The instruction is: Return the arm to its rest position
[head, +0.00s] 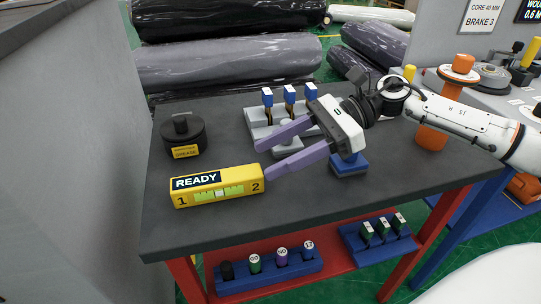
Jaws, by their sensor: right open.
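My right gripper (262,157) comes in from the right over the dark table (350,200). Its two purple fingers are apart and point left, with nothing held between them. The fingertips are close to the right end of the yellow box marked READY (217,187), which has the numbers 1 and 2 and a level-like window. I cannot tell whether the lower finger touches the box. A grey knob-like piece (287,139) shows between the fingers. My left gripper is not in view.
A black grease pot (183,135) stands at the table's left. A light grey holder with several blue-topped tools (258,120) is behind the gripper, and a blue block (348,166) is under it. Blue racks (270,275) sit on the red lower shelf. Wrapped rolls (230,60) lie behind.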

